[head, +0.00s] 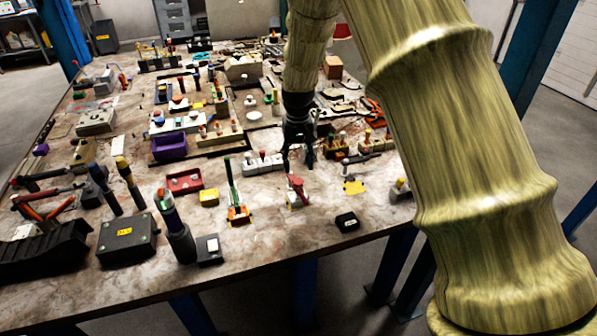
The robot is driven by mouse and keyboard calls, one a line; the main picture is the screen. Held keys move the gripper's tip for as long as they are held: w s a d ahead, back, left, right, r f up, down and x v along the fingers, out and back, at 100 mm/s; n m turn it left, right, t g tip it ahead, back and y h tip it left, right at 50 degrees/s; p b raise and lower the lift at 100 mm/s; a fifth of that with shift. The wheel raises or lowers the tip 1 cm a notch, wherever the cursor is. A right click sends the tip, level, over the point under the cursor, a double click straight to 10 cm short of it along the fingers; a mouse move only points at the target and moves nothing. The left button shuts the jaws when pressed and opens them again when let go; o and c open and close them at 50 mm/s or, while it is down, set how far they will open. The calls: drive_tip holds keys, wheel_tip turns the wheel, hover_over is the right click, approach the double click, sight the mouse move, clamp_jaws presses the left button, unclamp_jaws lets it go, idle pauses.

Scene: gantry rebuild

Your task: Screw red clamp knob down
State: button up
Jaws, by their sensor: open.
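My gripper (298,163) points down over the middle of the table, its dark fingers spread apart with nothing seen between them. Just left of it is a pale block (250,168) with small knobs on top, one of them reddish. Close in front of the fingers, a red upright clamp-like part (296,185) stands on a small pale base. More small red-topped parts stand right of the gripper. I cannot tell from this view which red piece is the clamp knob. Whether the fingertips touch anything is also unclear.
The worktable (270,250) is crowded at the back and left. A green-handled orange clamp (238,212), red tray (184,181), purple bin (169,147) and black box (346,222) stand near. My arm covers the right side. The front middle strip is mostly bare.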

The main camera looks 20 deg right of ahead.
drive_tip(key=shift+r, duration=2.75)
